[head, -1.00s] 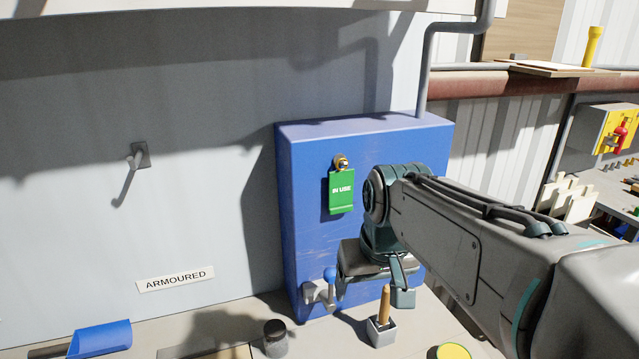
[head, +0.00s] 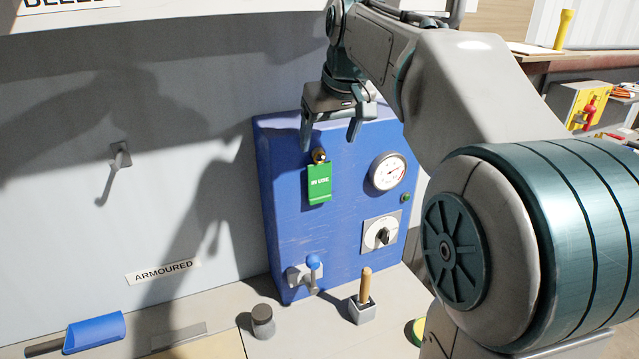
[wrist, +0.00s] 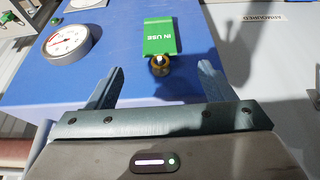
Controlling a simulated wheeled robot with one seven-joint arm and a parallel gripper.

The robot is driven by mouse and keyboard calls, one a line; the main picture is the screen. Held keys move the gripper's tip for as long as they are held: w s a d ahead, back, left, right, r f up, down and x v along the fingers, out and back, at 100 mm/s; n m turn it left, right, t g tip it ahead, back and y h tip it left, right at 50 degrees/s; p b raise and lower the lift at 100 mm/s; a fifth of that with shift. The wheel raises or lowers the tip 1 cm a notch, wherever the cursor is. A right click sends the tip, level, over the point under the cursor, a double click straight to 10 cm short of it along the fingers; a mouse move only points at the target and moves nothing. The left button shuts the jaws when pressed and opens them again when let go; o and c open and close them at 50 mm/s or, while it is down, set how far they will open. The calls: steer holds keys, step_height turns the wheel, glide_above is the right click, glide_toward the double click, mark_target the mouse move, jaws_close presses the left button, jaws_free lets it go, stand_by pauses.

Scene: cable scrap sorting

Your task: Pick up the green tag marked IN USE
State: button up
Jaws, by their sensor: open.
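The green tag (head: 319,184) marked IN USE hangs from a brass knob (head: 319,156) on the front of the blue cabinet (head: 335,240). My gripper (head: 330,143) is open and empty, above and close to the tag's top, with its fingers pointing down. In the wrist view the tag (wrist: 174,36) and its brass knob (wrist: 160,65) lie ahead, between the lines of the two spread fingers (wrist: 162,78). The fingers do not visibly touch the tag.
A gauge (head: 387,171), a dial switch (head: 381,234) and a blue-knobbed lever (head: 306,271) sit on the cabinet. A wooden-handled tool in a holder (head: 363,300) and a dark-lidded jar (head: 263,320) stand on the bench below. A wall hook (head: 119,160) is at left.

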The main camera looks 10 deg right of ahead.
mark_target(320, 175)
steer(key=p+x, duration=0.1)
steer(key=x, duration=0.9)
steer(key=shift+w+f, duration=0.1)
steer(key=shift+f, duration=0.2)
steer(key=c, duration=1)
